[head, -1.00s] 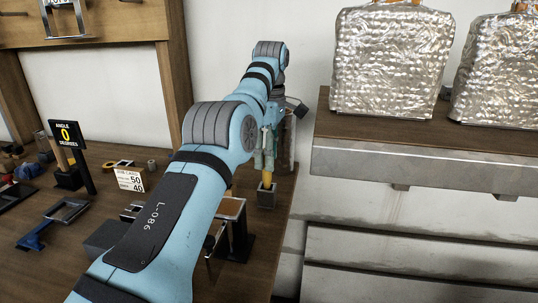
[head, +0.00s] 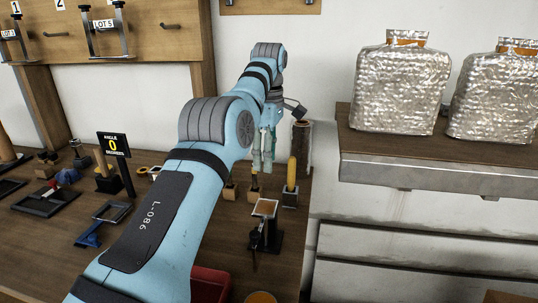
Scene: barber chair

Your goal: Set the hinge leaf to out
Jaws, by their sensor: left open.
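My left arm reaches across the workbench (head: 45,245), and its gripper (head: 262,162) points down near the bench's right end. The fingers are open, with nothing seen between them. A black sign (head: 115,150) reads "ANGLE 0 DEGREES". Beside its post lies a blue piece (head: 90,236) with a dark open frame. A small black stand with a light-topped plate (head: 265,208) is on the bench below the gripper and slightly right. I cannot tell which of these parts is the hinge leaf. My arm hides part of the bench. My right gripper is out of view.
Yellow-handled tools (head: 291,175) stand in small blocks close to the gripper. A dark cylinder (head: 301,145) stands behind them. A red tray (head: 210,284) shows at the front edge. At right, a wall shelf (head: 430,172) holds silver wrapped bags (head: 400,88).

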